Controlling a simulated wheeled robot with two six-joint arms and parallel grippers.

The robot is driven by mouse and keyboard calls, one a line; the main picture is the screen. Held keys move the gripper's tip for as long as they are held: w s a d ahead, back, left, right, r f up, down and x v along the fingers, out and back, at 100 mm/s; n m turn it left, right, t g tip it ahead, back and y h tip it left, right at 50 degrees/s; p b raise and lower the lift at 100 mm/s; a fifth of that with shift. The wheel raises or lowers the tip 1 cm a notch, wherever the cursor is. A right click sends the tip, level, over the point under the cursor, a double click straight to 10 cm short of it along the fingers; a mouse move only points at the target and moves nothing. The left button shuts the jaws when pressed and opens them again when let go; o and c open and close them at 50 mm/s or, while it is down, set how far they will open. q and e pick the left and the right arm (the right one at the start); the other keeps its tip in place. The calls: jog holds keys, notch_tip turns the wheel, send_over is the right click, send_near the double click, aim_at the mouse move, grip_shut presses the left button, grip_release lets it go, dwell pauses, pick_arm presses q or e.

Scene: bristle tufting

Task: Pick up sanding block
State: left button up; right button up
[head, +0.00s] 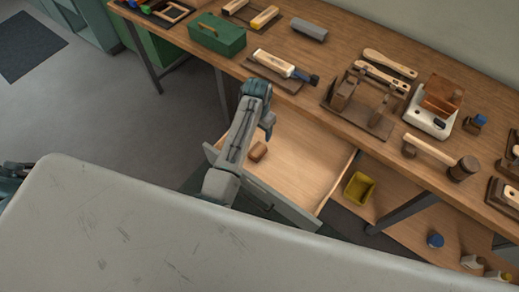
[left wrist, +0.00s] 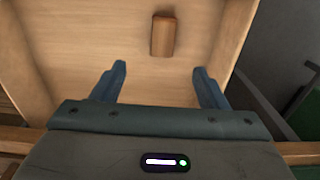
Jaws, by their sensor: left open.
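The sanding block is a small brown block (head: 258,151) lying in the open wooden drawer (head: 308,165) under the workbench. My left gripper (head: 268,128) is above the drawer, close to the block. In the left wrist view its two blue fingers (left wrist: 162,80) are apart, with nothing between them. My right gripper is not in view.
The workbench (head: 270,55) above the drawer carries a green toolbox (head: 217,34), brushes, a wooden jig (head: 358,102) and a mallet (head: 462,168). The drawer walls surround the block. A yellow bin (head: 358,188) stands on the lower shelf to the right.

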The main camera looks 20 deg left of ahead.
pick_arm(q)
jog(key=b, duration=0.4)
send_near(258, 149)
jog(key=shift+s+d, duration=0.1)
jog(key=shift+s, duration=0.1)
notch_tip(258, 149, down, 4)
jog(key=shift+s+f, duration=0.1)
jog(key=shift+w+a+f+p, duration=0.15)
jog(key=shift+f+p, duration=0.15)
jog(key=shift+f, duration=1.3)
jog(key=shift+w+a+f+p, duration=0.1)
jog(key=shift+f+p, duration=0.15)
jog(key=shift+f, duration=1.35)
jog(key=shift+d, duration=0.1)
jog(key=shift+c, duration=0.2)
jog(key=c, duration=1)
